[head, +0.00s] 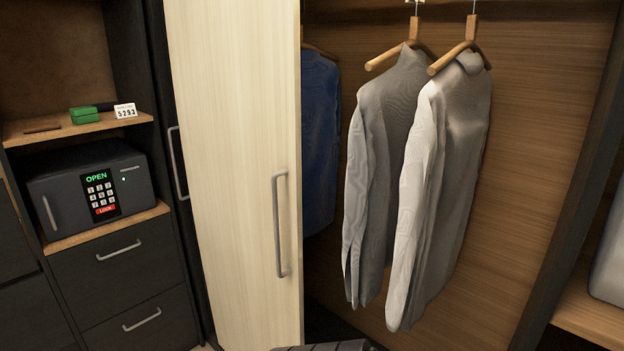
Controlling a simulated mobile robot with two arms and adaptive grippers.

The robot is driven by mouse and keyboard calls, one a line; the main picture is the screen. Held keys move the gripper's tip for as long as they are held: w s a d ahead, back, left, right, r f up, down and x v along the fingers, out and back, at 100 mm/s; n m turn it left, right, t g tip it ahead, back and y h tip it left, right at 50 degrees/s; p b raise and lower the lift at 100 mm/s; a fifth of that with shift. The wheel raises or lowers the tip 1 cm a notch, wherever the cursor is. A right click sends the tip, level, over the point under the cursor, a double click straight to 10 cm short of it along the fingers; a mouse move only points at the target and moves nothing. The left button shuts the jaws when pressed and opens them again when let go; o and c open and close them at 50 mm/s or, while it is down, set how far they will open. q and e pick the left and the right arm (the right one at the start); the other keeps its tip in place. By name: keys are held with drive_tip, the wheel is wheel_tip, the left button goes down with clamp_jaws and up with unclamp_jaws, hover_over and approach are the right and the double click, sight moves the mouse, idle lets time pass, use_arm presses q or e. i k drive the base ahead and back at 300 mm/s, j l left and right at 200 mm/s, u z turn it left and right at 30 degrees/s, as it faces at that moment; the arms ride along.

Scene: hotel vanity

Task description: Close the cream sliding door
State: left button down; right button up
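The cream sliding door (232,190) stands in the middle left of the head view. It covers the left part of the wardrobe, and the right part stands open. A grey metal bar handle (279,224) is upright near the door's right edge. Another grey handle (178,163) shows just left of the door, on a dark panel behind it. Neither of my grippers can be seen in this view.
A grey jacket (375,165), a light grey jacket (440,180) and a dark blue garment (319,140) hang in the open wardrobe. Left are a black safe (60,205) reading OPEN, a green box (84,115) and dark drawers (125,275). A dark ridged object shows at the bottom edge.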

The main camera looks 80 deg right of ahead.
sight(235, 65)
drive_tip(key=z, duration=2.1)
drive_tip(key=i+j+z, duration=0.15)
drive_tip(key=j, duration=0.1)
